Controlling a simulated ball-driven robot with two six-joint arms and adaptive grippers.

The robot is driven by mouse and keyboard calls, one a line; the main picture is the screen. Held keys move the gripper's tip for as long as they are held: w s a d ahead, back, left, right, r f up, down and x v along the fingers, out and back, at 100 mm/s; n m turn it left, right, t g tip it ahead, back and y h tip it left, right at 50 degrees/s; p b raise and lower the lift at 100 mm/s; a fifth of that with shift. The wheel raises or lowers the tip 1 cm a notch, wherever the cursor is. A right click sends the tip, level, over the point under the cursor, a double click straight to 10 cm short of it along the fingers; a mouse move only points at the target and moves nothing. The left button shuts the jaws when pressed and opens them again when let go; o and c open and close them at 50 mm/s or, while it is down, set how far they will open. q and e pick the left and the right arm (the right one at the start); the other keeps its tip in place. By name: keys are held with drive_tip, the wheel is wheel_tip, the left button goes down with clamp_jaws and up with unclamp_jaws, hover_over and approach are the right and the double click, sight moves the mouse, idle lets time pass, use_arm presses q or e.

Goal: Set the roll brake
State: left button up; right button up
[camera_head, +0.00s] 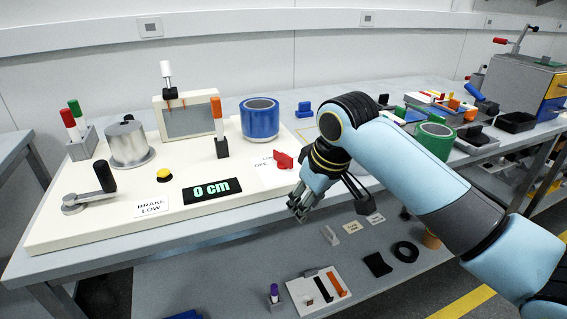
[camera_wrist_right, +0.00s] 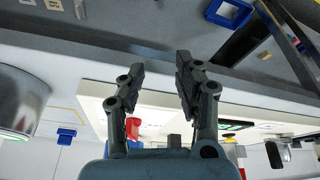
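The inspection board (camera_head: 110,226) is a pale slanted panel on the table. A red knob (camera_head: 284,160) stands at its right edge beside a label partly reading LOW and OFF; it also shows in the right wrist view (camera_wrist_right: 132,127). A card (camera_head: 152,207) reads BRAKE LOW, and a display (camera_head: 211,190) reads 0 cm. A blue roll (camera_head: 260,118) stands at the board's back right. My right gripper (camera_head: 335,206) is open and empty, in front of the board's right edge and apart from the knob. Its spread fingers show in the right wrist view (camera_wrist_right: 160,75). My left gripper is out of view.
A crank (camera_head: 88,190), a yellow button (camera_head: 163,175), a metal cylinder (camera_head: 128,143) and an orange-handled lever (camera_head: 219,125) are on the board. A green roll (camera_head: 434,141) and several small parts lie to the right. A lower shelf (camera_head: 225,268) holds loose items.

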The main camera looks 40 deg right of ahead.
wheel_tip(320, 180, up, 6)
drive_tip(key=w, duration=0.2)
approach(283, 154)
drive_tip(key=shift+t+y, duration=0.3)
drive_tip(key=x, duration=0.7)
drive_tip(key=shift+s+d+f, duration=0.1)
drive_tip(key=shift+d+f, duration=0.2)
drive_tip(key=shift+f, duration=0.2)
drive_tip(key=shift+w+f+b, duration=0.3)
drive_tip(key=shift+f, duration=0.35)
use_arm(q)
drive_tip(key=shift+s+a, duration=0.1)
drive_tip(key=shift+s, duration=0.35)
use_arm(e)
clamp_jaws()
